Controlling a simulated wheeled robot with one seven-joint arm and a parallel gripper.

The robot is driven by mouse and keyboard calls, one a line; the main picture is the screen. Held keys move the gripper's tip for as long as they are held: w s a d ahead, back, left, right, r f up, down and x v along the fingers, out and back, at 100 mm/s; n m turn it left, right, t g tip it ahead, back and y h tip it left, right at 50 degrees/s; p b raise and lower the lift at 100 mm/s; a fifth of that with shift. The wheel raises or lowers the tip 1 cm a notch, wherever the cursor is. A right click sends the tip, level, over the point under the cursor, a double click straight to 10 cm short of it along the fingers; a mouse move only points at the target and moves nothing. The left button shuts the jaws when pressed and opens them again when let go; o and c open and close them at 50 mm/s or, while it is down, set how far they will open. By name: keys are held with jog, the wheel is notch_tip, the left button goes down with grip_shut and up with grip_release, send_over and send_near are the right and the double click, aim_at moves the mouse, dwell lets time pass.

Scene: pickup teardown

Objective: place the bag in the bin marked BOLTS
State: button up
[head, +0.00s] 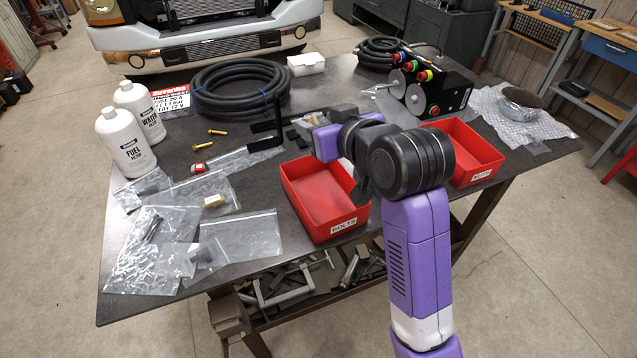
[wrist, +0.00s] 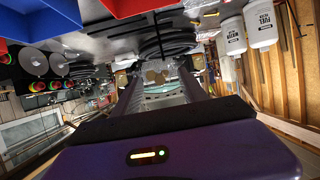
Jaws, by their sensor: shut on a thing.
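The red bin marked BOLTS (head: 318,232) stands at the table's front edge and looks empty inside. In the wrist view, the two fingers of my gripper (wrist: 160,85) close toward each other on a small bag (wrist: 156,76) with tan pieces showing. The bag's outline is hard to make out there, and in the head view I cannot separate it clearly from the clear bags on the table. My wrist hides part of the bin's right rear side.
A second red bin, marked NUTS (head: 480,176), stands to the right. Several clear bags (head: 250,238) lie at the front left. Two white bottles (head: 124,143), a coiled black hose (head: 240,88) and a control box (head: 440,92) stand farther back.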

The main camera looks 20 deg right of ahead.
notch_tip(320, 180, down, 15)
jog(key=shift+f, duration=0.15)
dwell(0.4)
jog(key=shift+f, duration=0.4)
jog(key=shift+f+b, duration=0.2)
jog(key=shift+b, duration=0.1)
jog(key=o, duration=1.4)
jog(key=shift+f, duration=0.15)
